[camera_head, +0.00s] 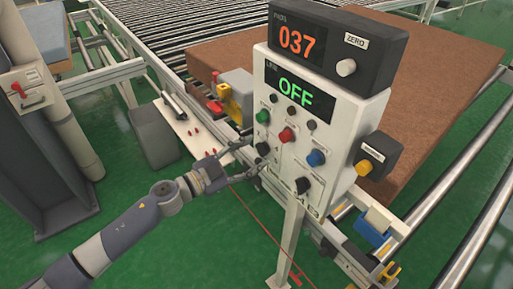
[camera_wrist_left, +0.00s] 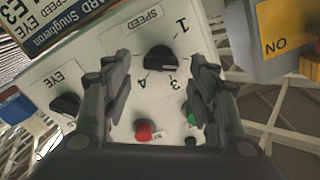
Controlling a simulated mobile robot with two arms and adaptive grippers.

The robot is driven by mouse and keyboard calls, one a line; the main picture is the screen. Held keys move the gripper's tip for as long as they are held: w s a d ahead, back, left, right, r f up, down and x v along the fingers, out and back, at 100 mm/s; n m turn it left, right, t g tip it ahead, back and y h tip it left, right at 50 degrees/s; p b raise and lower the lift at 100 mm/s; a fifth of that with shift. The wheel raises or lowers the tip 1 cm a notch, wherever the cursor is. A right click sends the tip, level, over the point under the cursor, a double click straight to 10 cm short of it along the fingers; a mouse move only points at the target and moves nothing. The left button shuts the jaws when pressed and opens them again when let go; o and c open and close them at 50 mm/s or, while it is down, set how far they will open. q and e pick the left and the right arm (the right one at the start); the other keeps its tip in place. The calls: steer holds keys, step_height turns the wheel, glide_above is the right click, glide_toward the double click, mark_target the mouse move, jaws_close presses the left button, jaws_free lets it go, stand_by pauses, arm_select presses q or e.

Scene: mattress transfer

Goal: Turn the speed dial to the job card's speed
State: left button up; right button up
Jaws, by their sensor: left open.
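The speed dial (camera_wrist_left: 158,59) is a black knob under the printed word SPEED on the white control panel (camera_head: 335,125). Printed 1, 3 and 4 show around it; I cannot tell where its pointer stands. In the head view the speed dial (camera_head: 263,149) is the left black knob. My left gripper (camera_wrist_left: 160,68) is open, its fingers on either side of the dial with gaps visible. In the head view the left gripper (camera_head: 250,160) is at the panel's lower left. My right gripper is not in view.
The eye dial (camera_wrist_left: 66,104), red button (camera_wrist_left: 143,130) and green button (camera_wrist_left: 189,113) lie close to my fingers. A blue button (camera_head: 315,158) is right of them. Displays read 037 (camera_head: 296,41) and OFF (camera_head: 295,92). A brown mattress (camera_head: 440,60) lies behind.

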mark_target(262, 149)
arm_select(q)
steer(key=shift+x, duration=1.1)
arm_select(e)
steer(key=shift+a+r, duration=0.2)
arm_select(q)
steer(key=shift+c, duration=0.5)
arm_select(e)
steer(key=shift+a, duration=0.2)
arm_select(q)
steer(key=c, duration=1)
steer(key=shift+o, duration=0.2)
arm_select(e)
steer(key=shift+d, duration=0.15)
